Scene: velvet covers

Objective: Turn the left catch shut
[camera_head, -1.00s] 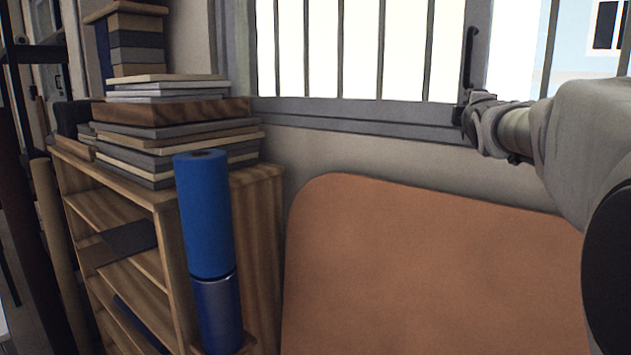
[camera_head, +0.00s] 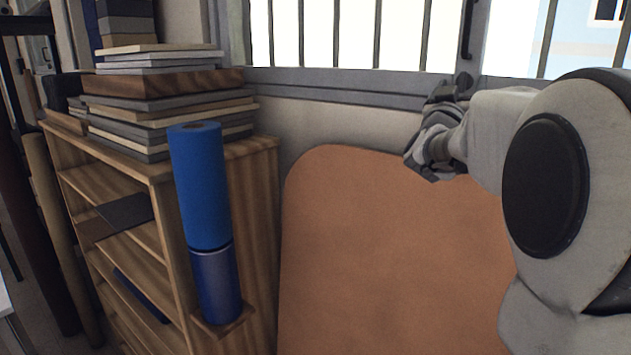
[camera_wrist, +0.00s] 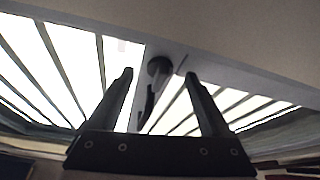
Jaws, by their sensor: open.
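A dark window catch (camera_head: 468,35) is on the grey upright of the window frame. Its lever points up from a round base in the head view, and its top is cut off by the picture edge. In the wrist view the catch (camera_wrist: 158,68) shows between and beyond my fingertips, its lever running down the picture. My gripper (camera_wrist: 158,76) is open and empty, with clear space between its fingers. In the head view my gripper (camera_head: 437,125) is just below and left of the catch's base; its fingers are hard to make out. No second catch shows.
A barred window (camera_head: 350,40) spans the wall above a grey sill (camera_head: 330,88). A large orange-brown panel (camera_head: 390,240) leans below it. At left, a wooden shelf (camera_head: 262,215) carries stacked boards (camera_head: 165,110) and a blue roll (camera_head: 200,185).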

